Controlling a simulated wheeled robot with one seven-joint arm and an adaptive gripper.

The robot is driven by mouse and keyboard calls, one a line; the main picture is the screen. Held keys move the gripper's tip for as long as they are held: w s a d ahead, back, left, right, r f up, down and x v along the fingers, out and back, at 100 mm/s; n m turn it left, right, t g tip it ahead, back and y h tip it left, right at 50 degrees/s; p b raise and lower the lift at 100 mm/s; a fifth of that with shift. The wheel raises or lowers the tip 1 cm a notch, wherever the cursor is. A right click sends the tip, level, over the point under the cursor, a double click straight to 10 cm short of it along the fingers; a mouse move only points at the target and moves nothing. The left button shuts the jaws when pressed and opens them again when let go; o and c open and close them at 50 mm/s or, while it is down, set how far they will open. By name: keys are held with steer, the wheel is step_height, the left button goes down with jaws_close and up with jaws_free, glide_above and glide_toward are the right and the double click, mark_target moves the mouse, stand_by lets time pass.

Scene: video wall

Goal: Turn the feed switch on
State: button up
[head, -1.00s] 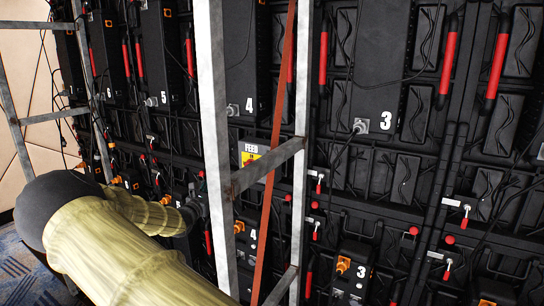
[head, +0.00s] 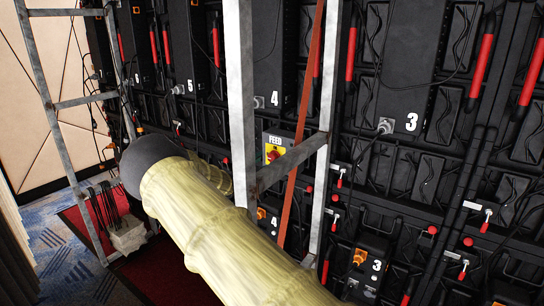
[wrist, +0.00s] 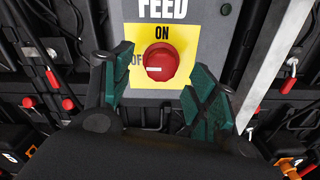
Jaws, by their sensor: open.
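The feed switch (wrist: 158,64) is a red round knob on a yellow plate (wrist: 185,42) on a grey box, marked ON above and OF, partly covered, at left. Its white mark lies horizontal, on the left side toward OF. In the head view the switch (head: 273,155) shows behind the metal frame, under the word FEED. My gripper (wrist: 158,82) is open, with one green-padded finger left and one right of the knob's lower part in the picture. I cannot tell whether either pad touches it. In the head view my arm hides the gripper.
A grey metal frame (head: 237,100) with a crossbar and a red-brown strap (head: 306,95) stand in front of the switch. Black panels with cables and red handles (head: 482,65) fill the wall.

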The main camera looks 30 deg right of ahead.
mark_target(271, 158)
steer(key=shift+p+x, duration=0.65)
steer(key=shift+x, duration=1.35)
